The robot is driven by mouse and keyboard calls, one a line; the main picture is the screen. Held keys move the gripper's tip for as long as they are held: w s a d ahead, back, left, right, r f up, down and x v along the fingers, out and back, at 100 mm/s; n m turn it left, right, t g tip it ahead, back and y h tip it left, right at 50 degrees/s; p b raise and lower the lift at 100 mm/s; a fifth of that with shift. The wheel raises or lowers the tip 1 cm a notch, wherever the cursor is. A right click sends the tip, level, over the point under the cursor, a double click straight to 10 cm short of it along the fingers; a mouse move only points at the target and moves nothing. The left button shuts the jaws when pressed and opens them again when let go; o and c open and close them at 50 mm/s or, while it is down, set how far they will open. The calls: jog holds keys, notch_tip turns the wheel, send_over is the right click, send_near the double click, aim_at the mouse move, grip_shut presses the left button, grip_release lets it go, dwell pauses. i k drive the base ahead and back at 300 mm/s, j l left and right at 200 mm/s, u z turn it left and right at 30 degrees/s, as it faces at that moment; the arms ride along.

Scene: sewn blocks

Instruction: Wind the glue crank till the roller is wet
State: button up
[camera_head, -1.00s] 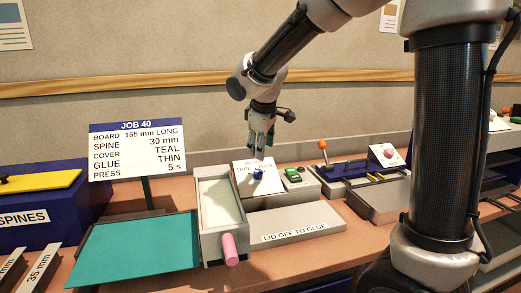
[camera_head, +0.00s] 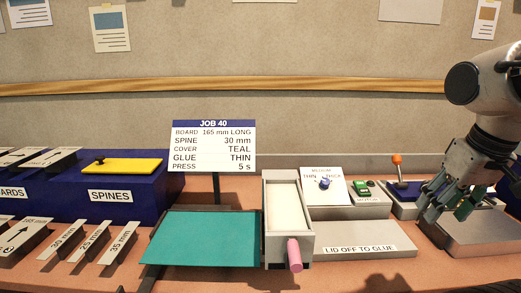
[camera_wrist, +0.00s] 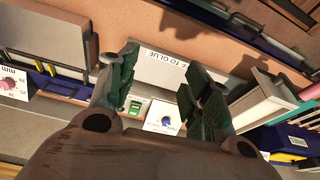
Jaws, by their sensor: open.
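The glue box (camera_head: 307,224) is a grey trough with a pale cream surface inside. A pink crank handle (camera_head: 294,255) sticks out of its front; the handle also shows at the right edge of the wrist view (camera_wrist: 309,92). I cannot tell whether the cream surface is wet, and no separate roller is distinct. A blue dial knob (camera_head: 325,183) on a white card marked THIN, MEDIUM and THICK stands behind. My gripper (camera_head: 448,208) is open and empty, well right of the crank. Its green-padded fingers also show in the wrist view (camera_wrist: 158,68).
A grey slab (camera_head: 375,238) labelled LID OFF TO GLUE lies right of the glue box. A teal sheet (camera_head: 205,238) lies left. A green switch (camera_head: 363,184) and an orange-topped lever (camera_head: 397,162) stand behind. A JOB 40 sign (camera_head: 213,147) reads glue THIN.

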aim_at(292, 259)
jog(key=k+j, duration=0.15)
jog(key=j, duration=0.2)
jog(key=k+j, duration=0.1)
jog(key=j, duration=0.25)
jog(key=k+j, duration=0.15)
jog(key=j, duration=0.2)
jog(key=k+j, duration=0.1)
jog(key=j, duration=0.3)
jog(key=k+j, duration=0.15)
jog(key=j, duration=0.2)
jog(key=z, duration=0.05)
